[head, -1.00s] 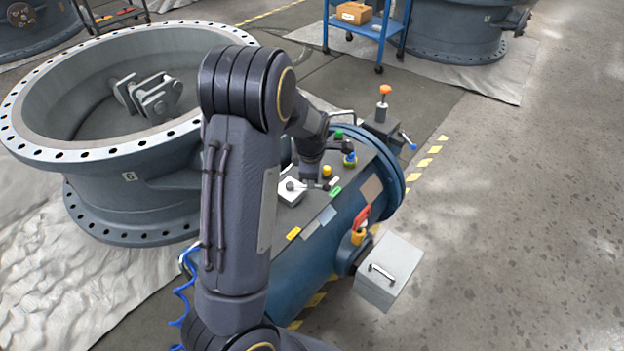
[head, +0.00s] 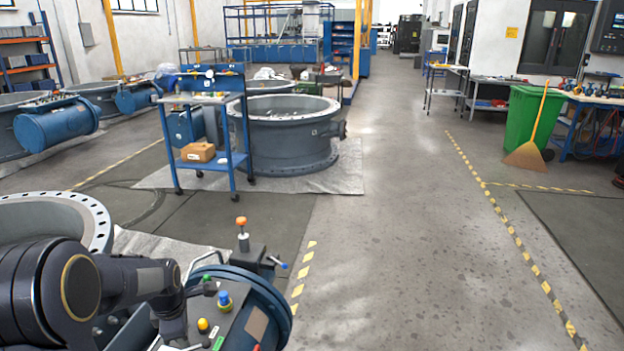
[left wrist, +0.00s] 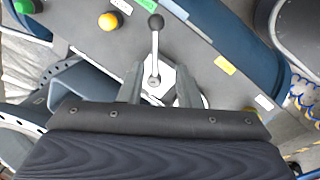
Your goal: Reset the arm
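My left arm (head: 135,280) comes in from the left at the bottom of the head view and reaches over the control panel (head: 240,328). Its gripper is mostly cut off there by the bottom edge. In the left wrist view my left gripper (left wrist: 158,88) is open, its two fingers apart just above the panel. A lever with a round dark knob (left wrist: 156,22) stands on a white base (left wrist: 160,78) between and beyond the fingertips. I cannot tell whether the fingers touch the base. My right gripper is in no view.
Yellow (head: 203,325) and blue (head: 224,298) buttons and an orange-topped knob (head: 241,222) rise near the arm. A blue cart (head: 240,160) stands farther back.

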